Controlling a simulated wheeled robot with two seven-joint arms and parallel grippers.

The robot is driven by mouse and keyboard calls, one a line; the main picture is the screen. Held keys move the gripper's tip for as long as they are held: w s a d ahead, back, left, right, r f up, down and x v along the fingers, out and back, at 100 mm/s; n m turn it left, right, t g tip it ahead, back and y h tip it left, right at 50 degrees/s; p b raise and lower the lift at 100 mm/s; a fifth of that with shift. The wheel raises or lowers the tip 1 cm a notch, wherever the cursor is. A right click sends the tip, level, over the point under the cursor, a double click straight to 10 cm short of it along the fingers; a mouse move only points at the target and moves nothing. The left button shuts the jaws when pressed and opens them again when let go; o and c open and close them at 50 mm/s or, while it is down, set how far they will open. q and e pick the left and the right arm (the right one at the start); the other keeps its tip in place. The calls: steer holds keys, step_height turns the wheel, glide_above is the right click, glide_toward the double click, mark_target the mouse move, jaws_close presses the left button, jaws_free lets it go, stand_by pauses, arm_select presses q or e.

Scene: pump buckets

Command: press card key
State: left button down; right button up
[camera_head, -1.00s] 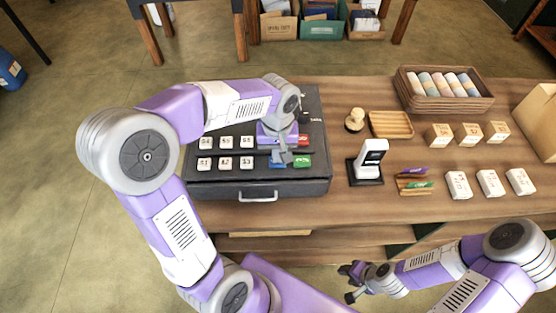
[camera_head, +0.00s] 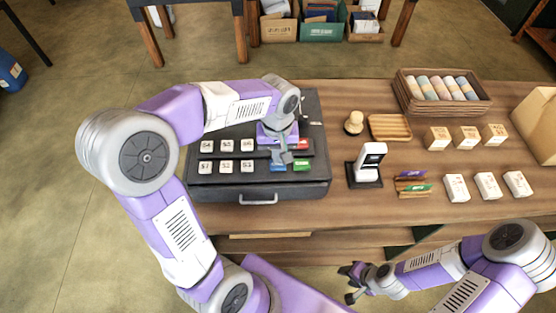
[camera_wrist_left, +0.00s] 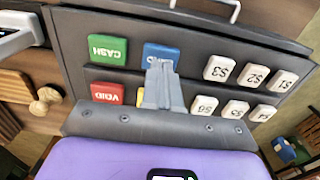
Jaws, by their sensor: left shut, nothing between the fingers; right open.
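The blue key (camera_head: 278,168) with white lettering, likely the card key, is in the front row of the dark cash register's keypad (camera_head: 258,188). It also shows in the left wrist view (camera_wrist_left: 162,53), its lettering upside down and partly covered. My left gripper (camera_head: 281,158) is shut and empty, with its tips at the near side of this key in the wrist view (camera_wrist_left: 158,68). I cannot tell whether they touch it. My right gripper (camera_head: 351,281) is open and empty, low in front of the table, far from the register.
Next to the blue key are the green CASH key (camera_wrist_left: 107,49), the red VOID key (camera_wrist_left: 107,93) and a mostly hidden yellow key (camera_wrist_left: 140,97). Several white keys (camera_wrist_left: 219,68) lie on its other side. A white card reader (camera_head: 370,160) stands right of the register.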

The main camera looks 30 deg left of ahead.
arm_select(q)
steer(key=shift+r+p, duration=1.85)
steer(key=shift+r, duration=0.65)
